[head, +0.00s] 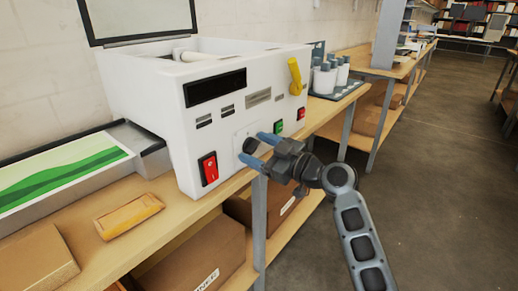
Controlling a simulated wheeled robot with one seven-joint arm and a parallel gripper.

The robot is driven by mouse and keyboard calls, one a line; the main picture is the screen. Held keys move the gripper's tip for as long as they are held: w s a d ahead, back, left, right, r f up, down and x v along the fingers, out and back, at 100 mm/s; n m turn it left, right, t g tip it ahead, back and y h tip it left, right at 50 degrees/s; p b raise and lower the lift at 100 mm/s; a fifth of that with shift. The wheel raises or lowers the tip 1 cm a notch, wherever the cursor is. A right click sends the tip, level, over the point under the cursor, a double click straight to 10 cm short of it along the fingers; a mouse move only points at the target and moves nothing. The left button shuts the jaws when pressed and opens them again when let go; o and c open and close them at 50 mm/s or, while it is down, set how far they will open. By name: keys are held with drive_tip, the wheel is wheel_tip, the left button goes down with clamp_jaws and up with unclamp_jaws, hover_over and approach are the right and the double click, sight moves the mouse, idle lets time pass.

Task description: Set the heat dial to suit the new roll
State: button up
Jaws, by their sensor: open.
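The white laminator (150,85) stands on a wooden bench with its lid raised. Its heat dial looks to be the round dark knob (249,146) on a pale plate low on the front face; its pointer and markings are too small to read. My gripper (253,148) is open, with its two blue-tipped fingers pointing at the panel, one above and one below the knob in the picture. I cannot tell whether they touch it. The display (215,87) is dark. A white roll (186,54) shows partly inside the open top.
The front also has a red rocker switch (209,169), a green button (279,127), a red button (301,113) and a yellow lever (295,76). A tray with a green-striped sheet (62,180) lies left. Boxes (205,245) sit below; the floor at right is clear.

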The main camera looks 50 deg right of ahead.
drive_tip(key=c, duration=1.1)
drive_tip(key=shift+o, duration=0.2)
